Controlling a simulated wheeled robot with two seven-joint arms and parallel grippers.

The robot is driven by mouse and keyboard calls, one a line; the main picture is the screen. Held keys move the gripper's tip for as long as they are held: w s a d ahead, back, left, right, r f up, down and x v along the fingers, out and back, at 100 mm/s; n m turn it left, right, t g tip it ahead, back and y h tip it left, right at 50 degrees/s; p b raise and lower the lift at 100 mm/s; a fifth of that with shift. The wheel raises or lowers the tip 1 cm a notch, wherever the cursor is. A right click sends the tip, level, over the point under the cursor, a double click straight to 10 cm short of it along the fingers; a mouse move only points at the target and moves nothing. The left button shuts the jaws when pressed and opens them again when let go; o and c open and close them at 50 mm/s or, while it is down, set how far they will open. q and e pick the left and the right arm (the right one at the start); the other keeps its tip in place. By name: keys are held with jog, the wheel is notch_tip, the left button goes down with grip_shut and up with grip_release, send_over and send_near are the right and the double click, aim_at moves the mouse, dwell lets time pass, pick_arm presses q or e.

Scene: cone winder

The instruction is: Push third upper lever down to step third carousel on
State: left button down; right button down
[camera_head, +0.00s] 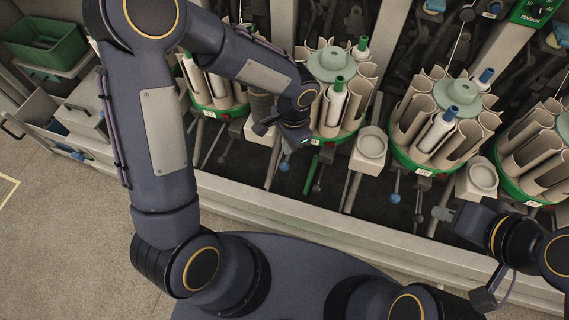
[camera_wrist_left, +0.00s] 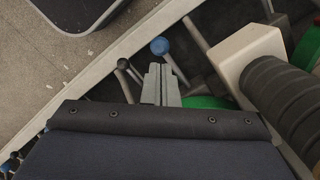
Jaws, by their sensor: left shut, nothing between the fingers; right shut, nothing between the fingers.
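Several carousels of beige tubes on green bases stand in a row, with levers along their front. The frames do not settle which lever is the third upper one. One blue-knobbed lever (camera_head: 285,165) is just in front of my left gripper (camera_head: 296,138); another blue-knobbed lever (camera_head: 395,198) is in front of a carousel (camera_head: 445,120) further right. In the left wrist view, my left gripper's fingers (camera_wrist_left: 160,84) are shut and empty, just short of a blue knob (camera_wrist_left: 159,46). My right gripper (camera_head: 443,213) is shut and empty, near a dark-knobbed lever (camera_head: 418,218).
A pale pedestal (camera_wrist_left: 248,48) carrying a dark ribbed cylinder (camera_wrist_left: 285,98) stands close beside my left gripper. Dark-knobbed levers (camera_wrist_left: 123,64) are on its other side. A pale front rail (camera_head: 330,222) runs below the levers. Green bin (camera_head: 45,42) at far left.

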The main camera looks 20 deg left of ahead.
aim_at(284, 164)
pick_arm(q)
jog(key=shift+s+a+f+b, duration=0.1)
jog(key=shift+f+b, duration=0.95)
jog(key=shift+f, duration=0.45)
jog(key=shift+s+a+f+b, duration=0.1)
jog(key=shift+f+b, duration=0.9)
jog(key=shift+f, duration=0.5)
